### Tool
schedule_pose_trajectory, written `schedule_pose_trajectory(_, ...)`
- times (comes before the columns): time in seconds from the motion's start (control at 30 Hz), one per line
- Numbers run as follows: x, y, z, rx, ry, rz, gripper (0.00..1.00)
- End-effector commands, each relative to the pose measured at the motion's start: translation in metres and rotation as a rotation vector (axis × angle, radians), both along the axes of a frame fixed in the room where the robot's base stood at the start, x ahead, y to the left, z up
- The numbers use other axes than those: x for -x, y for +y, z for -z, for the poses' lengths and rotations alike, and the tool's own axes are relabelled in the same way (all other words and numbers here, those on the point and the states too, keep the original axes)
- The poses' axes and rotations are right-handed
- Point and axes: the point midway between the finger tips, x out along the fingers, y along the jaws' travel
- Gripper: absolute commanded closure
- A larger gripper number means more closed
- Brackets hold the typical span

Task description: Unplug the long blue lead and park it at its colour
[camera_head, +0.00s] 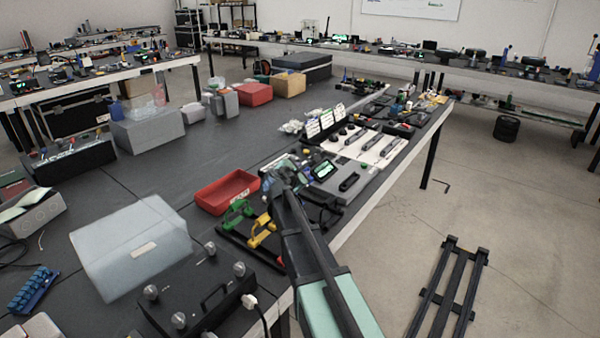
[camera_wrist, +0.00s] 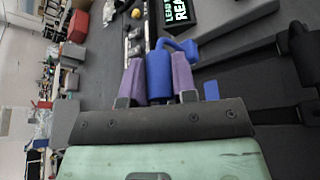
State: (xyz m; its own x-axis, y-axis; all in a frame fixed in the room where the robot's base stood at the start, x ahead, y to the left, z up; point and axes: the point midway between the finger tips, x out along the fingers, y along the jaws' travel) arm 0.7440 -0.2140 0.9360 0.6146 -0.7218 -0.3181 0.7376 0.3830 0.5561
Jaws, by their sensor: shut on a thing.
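In the wrist view my gripper (camera_wrist: 158,68) has its two purple fingers closed on a blue plug (camera_wrist: 157,84) of the blue lead. A short blue loop curves from its top to a second blue piece (camera_wrist: 188,52) on the right. A small blue tab (camera_wrist: 211,91) shows beside the right finger. In the head view my gripper (camera_head: 277,176) is over the bench by the grey device with a lit screen (camera_head: 324,170); the blue lead is too small to make out clearly there. The plug's end and any socket contact are hidden.
A green lead (camera_head: 238,212) and a yellow lead (camera_head: 262,232) sit on a dark rack left of my arm. A red tray (camera_head: 212,204) lies behind them. A black box with knobs (camera_head: 200,292) and a translucent bin (camera_head: 130,245) stand nearer. The bench's middle is clear.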

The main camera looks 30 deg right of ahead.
Motion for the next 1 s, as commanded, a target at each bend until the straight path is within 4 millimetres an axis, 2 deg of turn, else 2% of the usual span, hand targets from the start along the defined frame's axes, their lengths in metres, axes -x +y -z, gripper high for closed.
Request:
schedule_pose_trajectory(0.03,0.0,0.0,0.012,0.0,0.0,0.0,0.98)
schedule_pose_trajectory(0.1,0.0,0.0,0.021,0.0,0.0,0.0,0.98)
schedule_pose_trajectory(0.33,0.0,0.0,0.044,0.0,0.0,0.0,0.98)
schedule_pose_trajectory(1.0,0.0,0.0,0.044,0.0,0.0,0.0,0.98)
